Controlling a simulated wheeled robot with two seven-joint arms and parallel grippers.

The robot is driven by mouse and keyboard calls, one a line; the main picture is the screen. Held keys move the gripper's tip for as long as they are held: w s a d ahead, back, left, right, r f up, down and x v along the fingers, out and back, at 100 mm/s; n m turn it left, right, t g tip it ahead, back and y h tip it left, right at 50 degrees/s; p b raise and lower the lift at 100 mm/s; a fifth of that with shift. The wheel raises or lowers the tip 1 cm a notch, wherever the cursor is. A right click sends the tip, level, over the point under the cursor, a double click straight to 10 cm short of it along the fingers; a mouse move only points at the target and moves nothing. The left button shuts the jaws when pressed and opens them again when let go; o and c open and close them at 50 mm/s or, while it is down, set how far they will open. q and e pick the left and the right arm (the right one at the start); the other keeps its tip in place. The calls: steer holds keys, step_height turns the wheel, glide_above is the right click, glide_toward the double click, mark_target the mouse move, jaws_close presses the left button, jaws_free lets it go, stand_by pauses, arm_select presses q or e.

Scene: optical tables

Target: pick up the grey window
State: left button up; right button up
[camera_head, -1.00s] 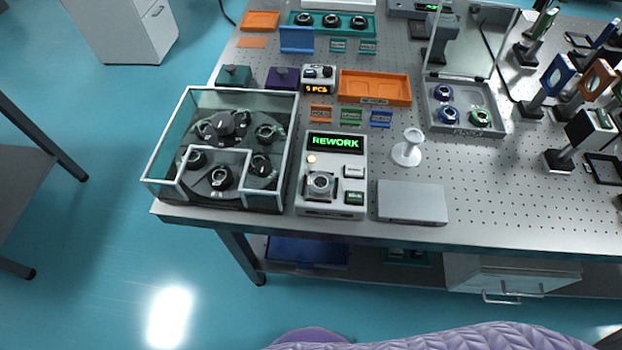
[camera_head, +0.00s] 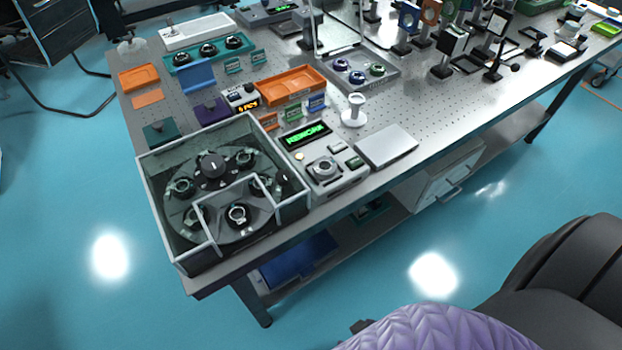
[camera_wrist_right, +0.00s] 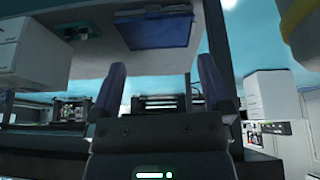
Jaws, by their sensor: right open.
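A glass-walled box (camera_head: 148,190) at the near left table corner holds a dark turntable (camera_head: 208,213) with several round mounted optics. One optic with a pale ring (camera_head: 238,215) sits at the front, by the box's cut-out. I cannot tell which optic, if any, is the grey window. My right gripper (camera_wrist_right: 163,78) shows in the right wrist view, open with nothing between its fingers. That view looks under a table, with a blue bin (camera_wrist_right: 155,28) ahead. Neither gripper shows in the head view.
A REWORK station (camera_head: 325,168) stands right of the box, with a flat grey plate (camera_head: 386,146) and a white pedestal (camera_head: 353,112) beyond. Orange trays (camera_head: 291,84) and a grey tray with round optics (camera_head: 385,82) lie farther back.

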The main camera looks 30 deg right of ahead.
steer(key=w+d+r+m+t, duration=0.2)
steer(key=w+r+t, duration=0.4)
steer(key=w+r, duration=0.5)
steer(key=t+h+b, duration=0.1)
steer(key=t+h, duration=0.1)
steer(key=t, duration=0.3)
glide_toward(328, 171)
steer(key=x, duration=0.2)
steer(key=shift+m, duration=0.3)
steer(key=b+x, duration=0.2)
steer(key=x, duration=0.6)
steer(key=shift+w+f+b, duration=0.15)
steer(key=shift+w+b, duration=0.1)
steer(key=shift+b, duration=0.05)
steer(key=shift+w, duration=0.1)
steer(key=shift+c, duration=0.3)
